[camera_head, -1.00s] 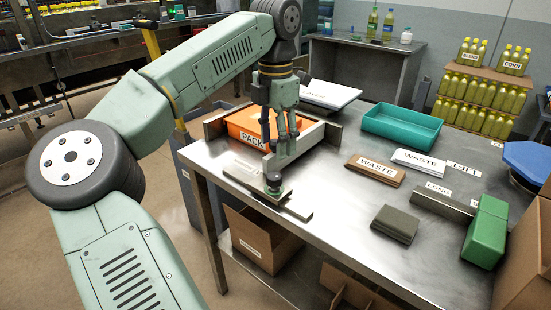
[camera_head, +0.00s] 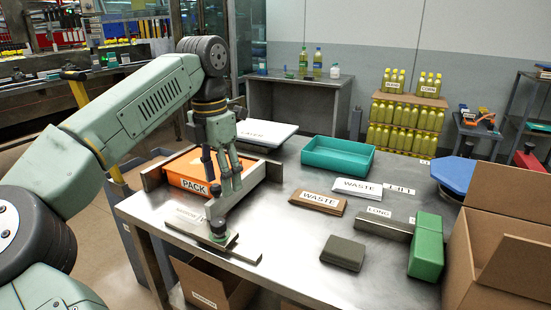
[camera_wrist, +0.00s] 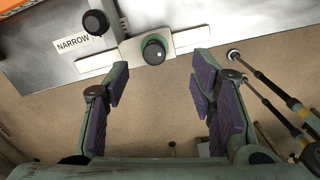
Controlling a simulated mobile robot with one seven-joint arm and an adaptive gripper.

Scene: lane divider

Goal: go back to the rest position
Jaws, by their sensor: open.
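My gripper (camera_head: 230,185) hangs above the front left of the steel table (camera_head: 300,240), in front of the orange box marked PACK (camera_head: 194,185). Its fingers are spread and hold nothing; the wrist view shows the open gap between the purple pads (camera_wrist: 160,85). A dark knob with a green collar (camera_head: 218,228) stands on a flat plate near the table edge, below the fingers. It also shows in the wrist view (camera_wrist: 154,50), beyond the fingertips and apart from them.
A teal tray (camera_head: 339,168), brown and white WASTE pieces (camera_head: 318,203), a dark green pad (camera_head: 343,252) and a green block (camera_head: 426,246) lie on the table. A cardboard box (camera_head: 500,260) stands at right.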

